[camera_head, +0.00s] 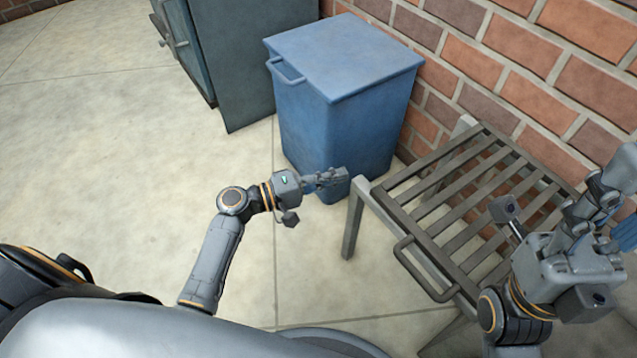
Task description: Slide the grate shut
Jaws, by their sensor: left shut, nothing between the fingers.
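The grate (447,190) is a grey-brown metal rack of parallel slats on a legged metal frame, at the right against the brick wall. A loop handle (402,262) sticks out from its near edge. My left gripper (342,176) is shut and empty, left of the frame's left corner and in front of the blue bin, apart from the handle. My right gripper (600,190) is over the right part of the grate and hides some of it. Its fingertips overlap in this view, so I cannot tell whether it is open.
A blue lidded bin (345,60) with a side handle stands behind my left gripper. A grey-green metal cabinet (240,60) stands left of it. A brick wall (500,70) closes off the back right. The concrete floor (110,160) at left is clear.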

